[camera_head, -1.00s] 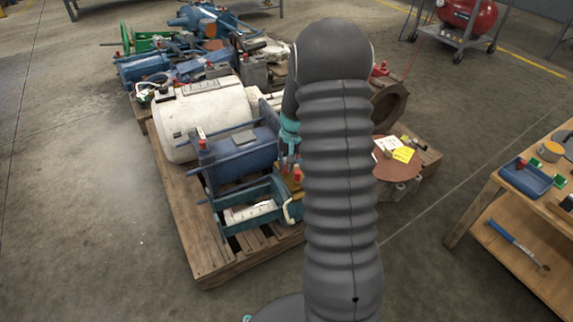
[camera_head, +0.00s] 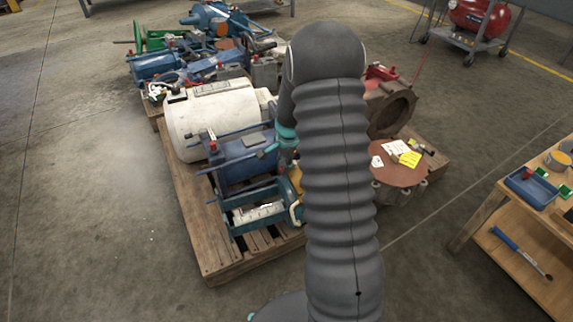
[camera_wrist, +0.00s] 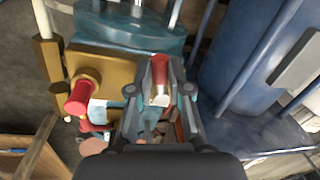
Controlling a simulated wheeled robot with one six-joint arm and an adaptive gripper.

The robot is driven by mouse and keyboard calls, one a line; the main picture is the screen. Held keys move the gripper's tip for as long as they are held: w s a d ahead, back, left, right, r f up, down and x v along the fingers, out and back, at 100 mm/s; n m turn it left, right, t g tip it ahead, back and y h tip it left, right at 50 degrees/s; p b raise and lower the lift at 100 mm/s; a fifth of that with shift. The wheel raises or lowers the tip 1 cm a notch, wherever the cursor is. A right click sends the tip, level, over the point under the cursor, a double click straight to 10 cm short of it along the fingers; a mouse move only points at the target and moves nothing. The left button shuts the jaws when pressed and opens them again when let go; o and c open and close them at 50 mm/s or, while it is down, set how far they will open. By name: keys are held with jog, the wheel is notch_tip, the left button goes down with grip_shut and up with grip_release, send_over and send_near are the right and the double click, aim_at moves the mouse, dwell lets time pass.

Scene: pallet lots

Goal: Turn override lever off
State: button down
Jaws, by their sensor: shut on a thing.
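In the wrist view my gripper (camera_wrist: 163,68) is shut, with a red handle with a pale end (camera_wrist: 160,90) between its fingers. I take this handle to be the override lever; no label is readable. A second red knob (camera_wrist: 80,97) sticks out from a brass-coloured block (camera_wrist: 105,72) to the left, apart from my fingers. A blue-green cylindrical body (camera_wrist: 130,32) lies just beyond the block. In the head view my arm hides the fingers and the handle.
A blue cylinder (camera_wrist: 240,75) with rods lies close right of my gripper. The machinery stands on a wooden pallet (camera_head: 190,215) with a white tank (camera_head: 205,120). A workbench (camera_head: 505,190) stands at right. The floor at left is clear.

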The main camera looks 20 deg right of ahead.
jog(key=shift+w+a+m+p, duration=0.1)
jog(key=shift+w+m+p, duration=0.2)
jog(key=shift+m, duration=0.55)
jog(key=shift+w+m+p, duration=0.1)
jog(key=shift+w+m, duration=0.25)
jog(key=shift+m, duration=0.5)
jog(key=c, duration=1.1)
grip_release()
notch_tip(320, 180, up, 12)
jog(key=s, duration=0.1)
jog(key=shift+s, duration=0.2)
